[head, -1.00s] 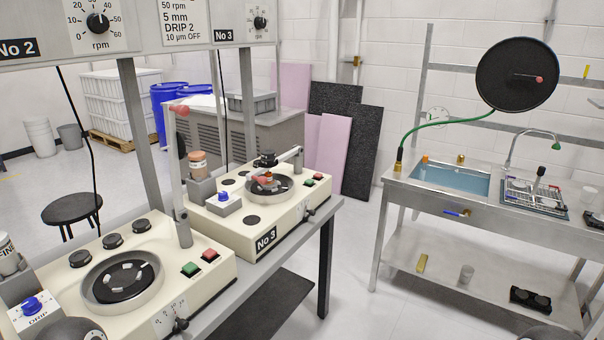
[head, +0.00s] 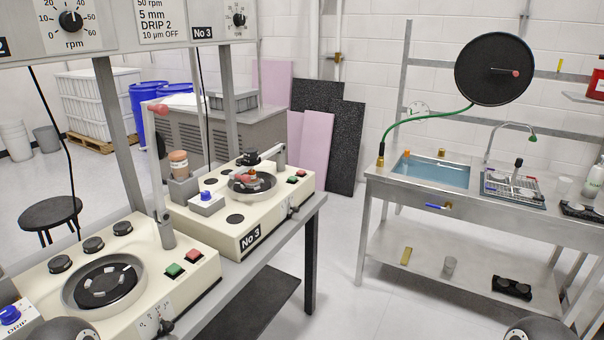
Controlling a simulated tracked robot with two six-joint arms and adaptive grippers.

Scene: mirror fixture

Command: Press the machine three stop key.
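Machine three, a cream box labelled No 3 (head: 251,238), stands on the grey bench left of centre in the head view. On its top at the right end are a small red key (head: 301,173) and, beside it, a green key (head: 292,180). Both are uncovered. Its dark round plate (head: 252,184) has an arm reaching over it, with an orange-red piece at the middle. Neither of my grippers is in view. Only dark rounded parts, probably of my arms, show at the bottom left and bottom right edges, well away from the keys.
A second cream machine (head: 190,291) stands nearer, with its own green (head: 174,270) and red (head: 194,256) keys. A tilted post with a pink-red knob (head: 158,108) rises between the machines. A steel sink table (head: 384,188) stands at right. Open floor separates bench and sink.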

